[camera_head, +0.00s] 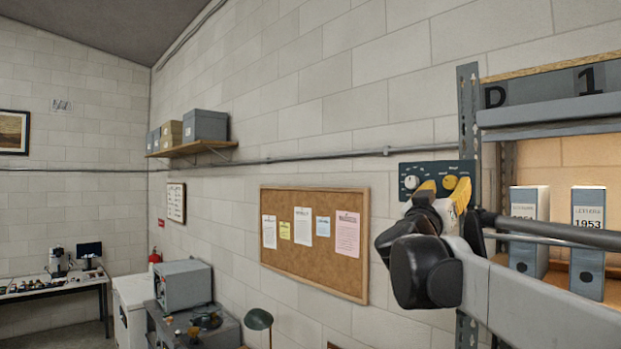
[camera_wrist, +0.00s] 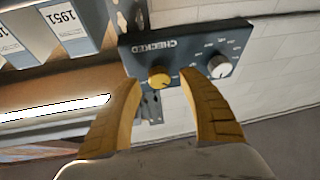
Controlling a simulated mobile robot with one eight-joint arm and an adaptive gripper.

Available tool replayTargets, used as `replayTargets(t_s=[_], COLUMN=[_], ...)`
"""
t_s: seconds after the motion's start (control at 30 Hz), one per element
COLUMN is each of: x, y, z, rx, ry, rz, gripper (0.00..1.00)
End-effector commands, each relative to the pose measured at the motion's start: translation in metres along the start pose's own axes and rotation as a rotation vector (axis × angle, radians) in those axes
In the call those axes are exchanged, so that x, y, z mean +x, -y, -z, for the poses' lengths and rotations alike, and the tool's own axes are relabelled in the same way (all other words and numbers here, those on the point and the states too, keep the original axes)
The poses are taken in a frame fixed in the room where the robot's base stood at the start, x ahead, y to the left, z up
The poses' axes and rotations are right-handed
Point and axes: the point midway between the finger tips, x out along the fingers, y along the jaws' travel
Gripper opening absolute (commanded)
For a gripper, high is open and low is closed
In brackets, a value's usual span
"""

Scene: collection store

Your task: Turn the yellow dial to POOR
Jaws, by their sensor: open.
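The yellow dial (camera_head: 450,182) sits on a dark panel (camera_head: 424,168) on the block wall, to the right of a white dial (camera_head: 411,182). In the wrist view the panel (camera_wrist: 150,53) appears upside down, with the yellow dial (camera_wrist: 159,77) left of the white dial (camera_wrist: 220,66). My gripper (camera_wrist: 158,78) is open, its two yellow fingers spread on either side of the yellow dial in that picture. I cannot tell whether they touch it. In the head view my gripper (camera_head: 445,186) is up at the panel. Where the yellow dial points is too small to read.
Shelving with binders (camera_head: 588,235) stands right of the panel, its grey upright (camera_head: 468,110) close to the panel's edge. A corkboard (camera_head: 335,270) with papers hangs lower left. A wall shelf with boxes (camera_head: 205,125) is farther left.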

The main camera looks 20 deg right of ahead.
Motion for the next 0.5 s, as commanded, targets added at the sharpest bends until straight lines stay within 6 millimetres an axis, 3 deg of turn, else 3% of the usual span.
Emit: replayTargets(t_s=[0.2, 0.5], x=[0.020, 0.022], y=[0.000, 0.000], z=[0.001, 0.000], rx=[0.000, 0.000], ry=[0.000, 0.000], rz=[0.000, 0.001], gripper=[0.49, 0.48])
